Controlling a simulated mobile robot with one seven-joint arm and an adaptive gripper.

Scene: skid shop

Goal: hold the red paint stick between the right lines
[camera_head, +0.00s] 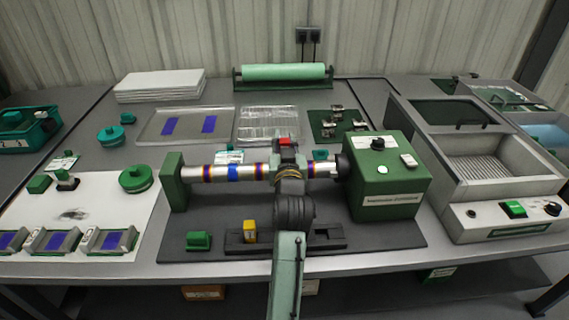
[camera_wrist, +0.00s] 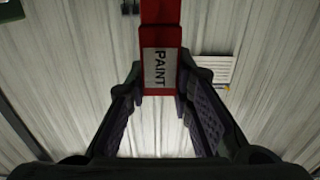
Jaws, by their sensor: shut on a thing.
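The red paint stick (camera_wrist: 160,20) carries a white label reading PAINT. In the wrist view it is between the two fingers of my gripper (camera_wrist: 160,85), which is shut on it. In the head view a red bit of the stick (camera_head: 286,141) shows at my gripper (camera_head: 289,155), at the metal bar. The bar (camera_head: 219,173) runs sideways from a green block to a green machine, with purple-and-orange bands and a blue band. A banded part (camera_head: 312,170) shows right of my gripper. My arm hides the bar between, so I cannot tell whether the stick touches it.
The green machine (camera_head: 389,180) stands right of the bar. A yellow block (camera_head: 250,231) sits in a dark rack (camera_head: 328,240) in front, beside a green block (camera_head: 198,240). A heater-like unit (camera_head: 492,180) is at right. Trays (camera_head: 184,138) lie behind the bar.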

